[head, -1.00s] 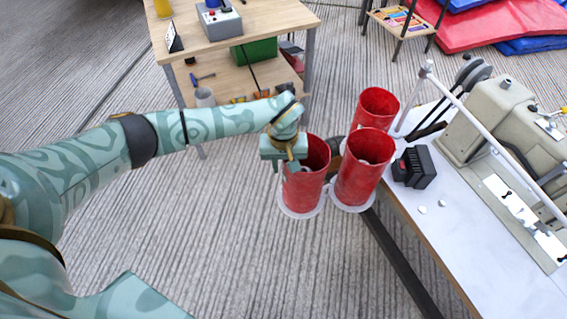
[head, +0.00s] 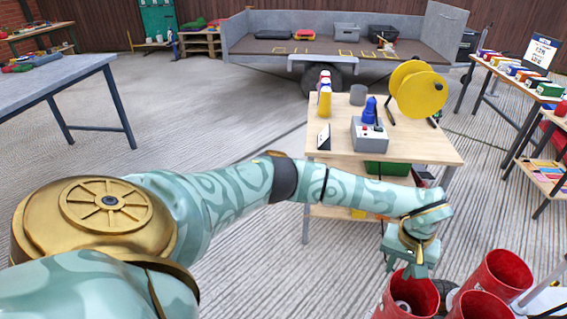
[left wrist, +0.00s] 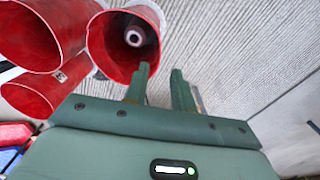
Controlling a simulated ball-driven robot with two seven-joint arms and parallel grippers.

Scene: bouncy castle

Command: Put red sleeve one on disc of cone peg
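My left gripper (head: 405,267) hangs at the rim of the nearest red sleeve (head: 408,297). In the left wrist view its two fingers (left wrist: 160,78) are apart with bare floor between them. One fingertip overlaps that sleeve's rim (left wrist: 101,62) in the picture; I cannot tell whether it touches. The sleeve is an open red tube. Two more red sleeves (head: 500,272) (head: 480,306) stand close by. I cannot tell which is sleeve one. My right gripper is out of view.
A wooden table (head: 345,140) behind my left arm carries a grey box (head: 369,135), a yellow reel (head: 418,90) and bottles. A grey table (head: 50,82) stands at left, a trailer (head: 330,52) at the back. Floor is clear between them.

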